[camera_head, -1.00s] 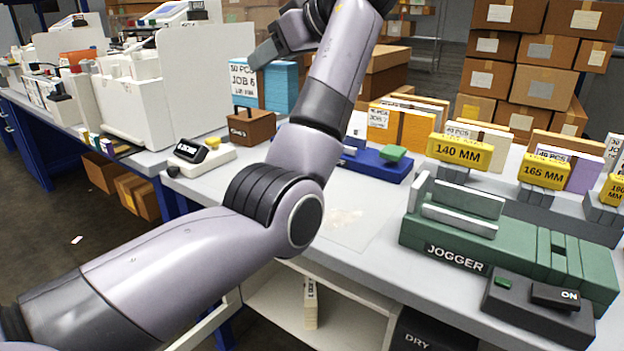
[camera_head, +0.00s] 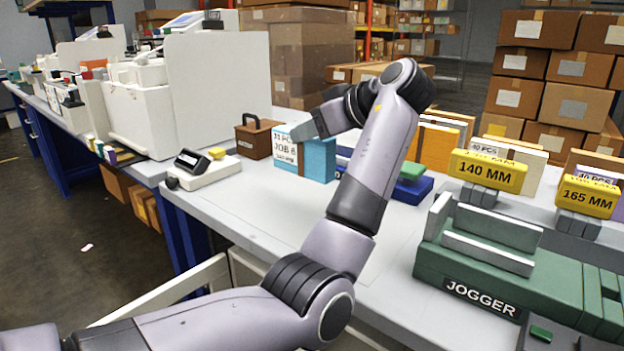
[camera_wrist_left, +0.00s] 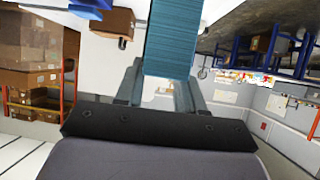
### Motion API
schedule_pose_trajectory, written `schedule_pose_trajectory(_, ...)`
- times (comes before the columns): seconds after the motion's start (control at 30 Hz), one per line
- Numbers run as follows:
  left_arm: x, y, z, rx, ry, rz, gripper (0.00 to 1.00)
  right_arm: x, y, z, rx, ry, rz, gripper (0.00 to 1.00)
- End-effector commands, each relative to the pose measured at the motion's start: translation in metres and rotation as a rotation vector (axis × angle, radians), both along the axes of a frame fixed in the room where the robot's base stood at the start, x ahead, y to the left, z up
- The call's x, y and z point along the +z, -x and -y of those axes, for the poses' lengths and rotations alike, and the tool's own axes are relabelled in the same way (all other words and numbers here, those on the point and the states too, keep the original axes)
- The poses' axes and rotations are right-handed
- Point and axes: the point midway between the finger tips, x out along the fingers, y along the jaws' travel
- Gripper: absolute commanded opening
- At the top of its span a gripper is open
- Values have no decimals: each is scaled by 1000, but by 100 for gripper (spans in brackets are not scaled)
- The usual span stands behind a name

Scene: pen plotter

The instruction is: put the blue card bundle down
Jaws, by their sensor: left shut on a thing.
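The blue card bundle (camera_head: 319,158) has a white label reading JOB 6 and stands upright at the back of the light grey bench (camera_head: 240,195), right of a brown box with a handle. My left gripper (camera_head: 301,135) is shut on the bundle from above and behind its upper edge. In the left wrist view the bundle (camera_wrist_left: 172,40) sits between the two fingers (camera_wrist_left: 162,90). Its bottom edge looks at or close to the bench top; I cannot tell whether it touches. My right gripper is not in view.
The brown handled box (camera_head: 255,138) stands close left of the bundle. A small device with a dark display (camera_head: 198,165) is at the bench's left edge. A blue tray with a green pad (camera_head: 411,180) lies to the right. The green jogger (camera_head: 480,265) fills the right front.

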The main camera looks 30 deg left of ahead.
Motion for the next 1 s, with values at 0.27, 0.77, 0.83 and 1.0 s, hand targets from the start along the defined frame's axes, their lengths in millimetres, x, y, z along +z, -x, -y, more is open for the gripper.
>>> schedule_pose_trajectory(0.27, -32, 0, 0, 0, -2, 2, 4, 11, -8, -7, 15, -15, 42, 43)
schedule_pose_trajectory(0.77, -73, 0, 0, 0, -1, 2, 4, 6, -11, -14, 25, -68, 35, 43)
schedule_pose_trajectory(0.83, -73, 0, 0, 0, -1, 2, 4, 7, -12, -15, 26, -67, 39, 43)
schedule_pose_trajectory(1.0, -76, 0, 0, 0, 0, 0, 51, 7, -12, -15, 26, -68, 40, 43)
